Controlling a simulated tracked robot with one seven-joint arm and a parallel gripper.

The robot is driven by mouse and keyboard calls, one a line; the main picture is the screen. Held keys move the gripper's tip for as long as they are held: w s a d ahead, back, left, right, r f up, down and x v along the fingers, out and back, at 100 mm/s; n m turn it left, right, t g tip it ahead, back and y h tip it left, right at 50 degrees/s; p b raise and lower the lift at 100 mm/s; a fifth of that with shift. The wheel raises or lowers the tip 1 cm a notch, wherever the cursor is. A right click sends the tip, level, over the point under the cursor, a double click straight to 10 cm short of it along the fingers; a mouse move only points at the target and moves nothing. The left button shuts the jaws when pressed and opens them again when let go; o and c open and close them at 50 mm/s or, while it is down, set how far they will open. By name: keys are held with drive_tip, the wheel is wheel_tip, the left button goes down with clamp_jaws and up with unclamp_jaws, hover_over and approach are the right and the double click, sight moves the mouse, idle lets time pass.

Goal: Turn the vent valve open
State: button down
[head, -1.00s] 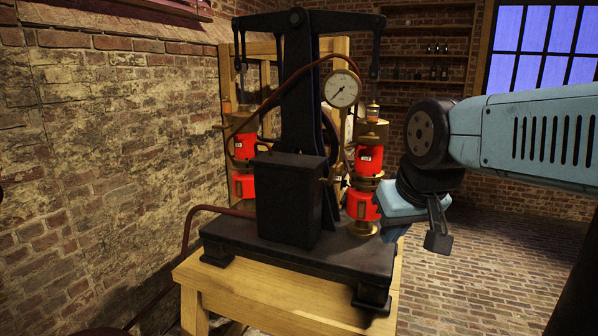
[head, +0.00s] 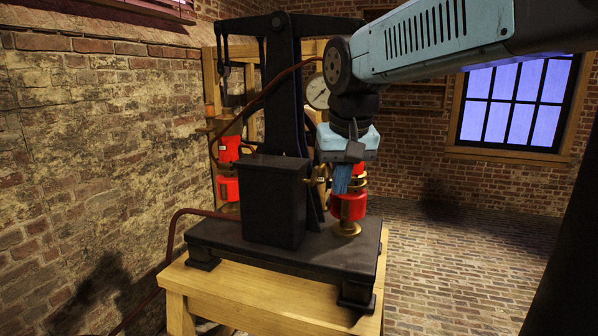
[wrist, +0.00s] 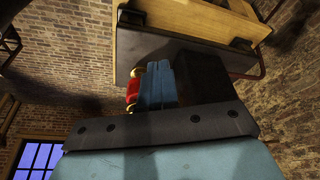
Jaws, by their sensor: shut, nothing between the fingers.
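My gripper (head: 346,188) hangs pointing down at the right side of the machine, its blue fingers shut and empty. In the head view the fingers overlap the upper part of the right red-and-brass cylinder (head: 347,208); I cannot tell whether they touch it. A small brass fitting (head: 320,180), possibly the vent valve, sticks out between the black box (head: 273,203) and the fingers; its setting cannot be made out. In the wrist view the shut fingers (wrist: 167,84) point toward the dark base, with the red cylinder (wrist: 133,91) just left of them.
The black base plate (head: 290,250) stands on a wooden table (head: 245,295). A pressure gauge (head: 317,93) is partly hidden behind my arm. Another red cylinder (head: 229,189) stands at left. A hose (head: 174,232) runs down the left side. Open floor lies to the right.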

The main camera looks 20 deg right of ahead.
drive_tip(key=w+a+r+m+g+h, duration=0.1)
drive_tip(key=w+r, duration=0.2)
drive_tip(key=w, duration=0.3)
drive_tip(key=w+a+r+m+g, duration=0.1)
drive_tip(key=w+a+r+g, duration=0.1)
drive_tip(key=w, duration=0.3)
drive_tip(key=m+g+h, duration=0.1)
drive_tip(key=m+g, duration=0.1)
drive_tip(key=m, duration=0.1)
approach(310, 185)
drive_tip(key=w+a+r, duration=0.4)
drive_tip(key=a, duration=0.1)
drive_tip(key=s+d+f, duration=0.3)
drive_tip(key=d+f, duration=0.3)
drive_tip(key=f, duration=0.4)
drive_tip(key=shift+s+f, duration=0.2)
drive_tip(key=shift+f, duration=0.1)
drive_tip(key=shift+s+d+f+g+h, duration=0.15)
drive_tip(key=shift+f+g+h, duration=0.3)
drive_tip(key=shift+h, duration=0.35)
drive_tip(key=shift+d+r, duration=0.1)
drive_tip(key=shift+r, duration=0.1)
